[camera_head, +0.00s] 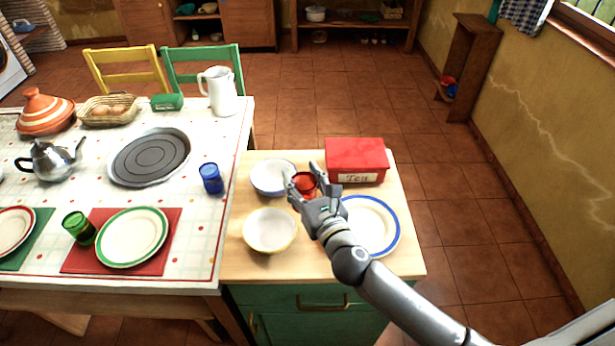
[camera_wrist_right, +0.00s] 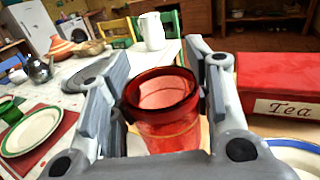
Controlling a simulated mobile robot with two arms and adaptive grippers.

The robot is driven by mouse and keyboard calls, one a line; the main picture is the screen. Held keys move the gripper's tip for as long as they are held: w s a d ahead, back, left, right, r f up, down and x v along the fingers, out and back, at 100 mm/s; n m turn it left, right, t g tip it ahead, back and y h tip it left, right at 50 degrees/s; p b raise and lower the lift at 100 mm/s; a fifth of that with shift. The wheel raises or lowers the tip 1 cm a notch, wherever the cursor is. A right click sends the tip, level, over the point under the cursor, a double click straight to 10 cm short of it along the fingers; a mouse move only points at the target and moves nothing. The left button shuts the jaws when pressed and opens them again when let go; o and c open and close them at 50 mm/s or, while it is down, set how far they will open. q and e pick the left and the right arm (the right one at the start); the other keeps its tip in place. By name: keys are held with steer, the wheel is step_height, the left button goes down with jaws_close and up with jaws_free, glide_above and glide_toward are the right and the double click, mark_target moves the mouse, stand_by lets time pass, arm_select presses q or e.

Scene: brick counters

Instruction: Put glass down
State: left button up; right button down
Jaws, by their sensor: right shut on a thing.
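A red glass (camera_head: 305,184) is upright between the fingers of my right gripper (camera_head: 306,183), over the wooden top of the green cabinet (camera_head: 322,268). The red glass fills the middle of the right wrist view (camera_wrist_right: 165,105), with a finger on each side. My right gripper (camera_wrist_right: 160,95) is shut on it. I cannot tell whether the glass base touches the wooden top, as its lower part is hidden. My left gripper is not in view.
Around the glass stand a blue-rimmed bowl (camera_head: 270,177), a cream bowl (camera_head: 268,231), a red tea box (camera_head: 357,154) and a blue-rimmed plate (camera_head: 384,226). A blue glass (camera_head: 211,178) stands at the right edge of the dining table (camera_head: 200,235).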

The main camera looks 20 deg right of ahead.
steer(key=s+a+r, duration=0.5)
steer(key=s, duration=0.3)
steer(key=s+d+f+m+h, duration=0.1)
steer(key=s+d+h, duration=0.1)
steer(key=s+d, duration=0.7)
steer(key=shift+s+d+f, duration=0.15)
steer(key=shift+s+f, duration=0.1)
steer(key=shift+s, duration=0.3)
steer(key=shift+r, duration=0.1)
